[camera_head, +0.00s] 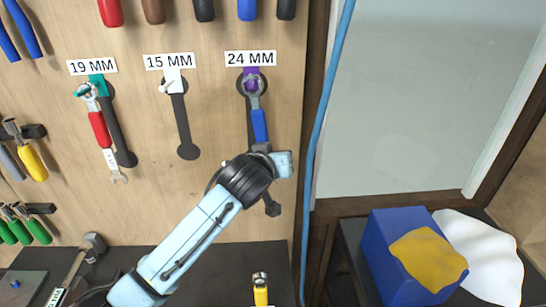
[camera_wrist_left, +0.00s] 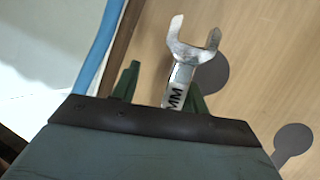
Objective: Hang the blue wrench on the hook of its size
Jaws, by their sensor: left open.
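The blue wrench (camera_head: 260,126) hangs upright on the board under the 24 MM label (camera_head: 250,58). Its ring end appears to be around the purple hook (camera_head: 252,74). My left gripper is over the wrench's lower part in the head view, where my wrist hides its fingers. In the left wrist view, the open gripper (camera_wrist_left: 162,82) has its green fingers on either side of the wrench's silver shank (camera_wrist_left: 180,75), with the forked end beyond them and the letters MM on the shank. Contact with the fingers cannot be told. My right gripper is out of view.
A red wrench (camera_head: 100,128) hangs at the teal 19 MM hook (camera_head: 98,84). The white 15 MM hook (camera_head: 172,80) is empty. A blue hose (camera_head: 321,130) runs down right of the board. A blue box (camera_head: 385,270) with a yellow cloth (camera_head: 428,258) stands lower right.

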